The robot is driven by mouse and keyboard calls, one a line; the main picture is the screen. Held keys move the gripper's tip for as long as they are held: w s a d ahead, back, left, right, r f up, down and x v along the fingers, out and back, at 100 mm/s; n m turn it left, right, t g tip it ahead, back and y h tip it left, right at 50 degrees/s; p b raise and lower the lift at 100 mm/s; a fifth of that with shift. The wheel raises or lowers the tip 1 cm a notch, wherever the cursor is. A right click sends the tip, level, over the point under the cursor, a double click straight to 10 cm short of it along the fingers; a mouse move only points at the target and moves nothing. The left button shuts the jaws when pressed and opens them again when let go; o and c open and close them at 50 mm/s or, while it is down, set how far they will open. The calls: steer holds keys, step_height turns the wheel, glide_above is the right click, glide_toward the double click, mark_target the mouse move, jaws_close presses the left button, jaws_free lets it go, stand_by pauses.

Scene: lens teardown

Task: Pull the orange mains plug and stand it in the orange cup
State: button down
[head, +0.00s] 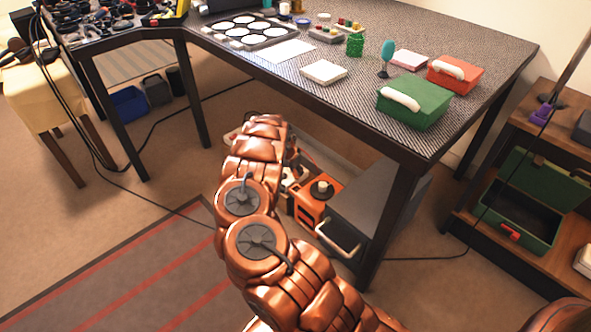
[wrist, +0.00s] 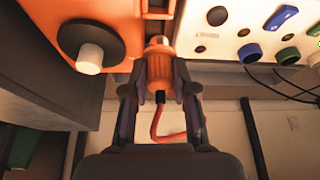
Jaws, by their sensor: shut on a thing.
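The orange mains plug (wrist: 158,70) sits between the two fingers of my gripper (wrist: 160,88) in the wrist view, with a red-orange cord (wrist: 167,137) trailing from its near end. My gripper is shut on it. The plug's far end meets or overlaps the edge of an orange box (wrist: 115,18); I cannot tell whether it is seated in a socket. The orange box also shows in the head view (head: 312,207), under the table, where my arm hides the gripper and plug. I cannot make out the orange cup in either view.
A white panel with coloured knobs (wrist: 249,52) is right of the plug. A dark cabinet (head: 352,215) stands beside the orange box, close to a table leg (head: 385,225). The table (head: 330,105) overhangs them. Open carpet lies left.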

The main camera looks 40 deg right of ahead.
mark_target(294, 176)
steer(key=shift+f+b, duration=2.35)
steer(key=shift+f, duration=0.35)
steer(key=shift+a+p, duration=0.1)
steer(key=shift+p, duration=0.4)
steer(key=shift+f, duration=0.85)
steer(key=shift+s+f+b, duration=0.3)
steer(key=shift+f+b, duration=0.05)
steer(key=shift+f, duration=0.25)
stand_by(0.4)
steer(key=c, duration=0.8)
jaws_free()
steer(key=shift+c, duration=0.2)
steer(key=shift+w+r, duration=0.15)
steer(key=shift+w, duration=0.05)
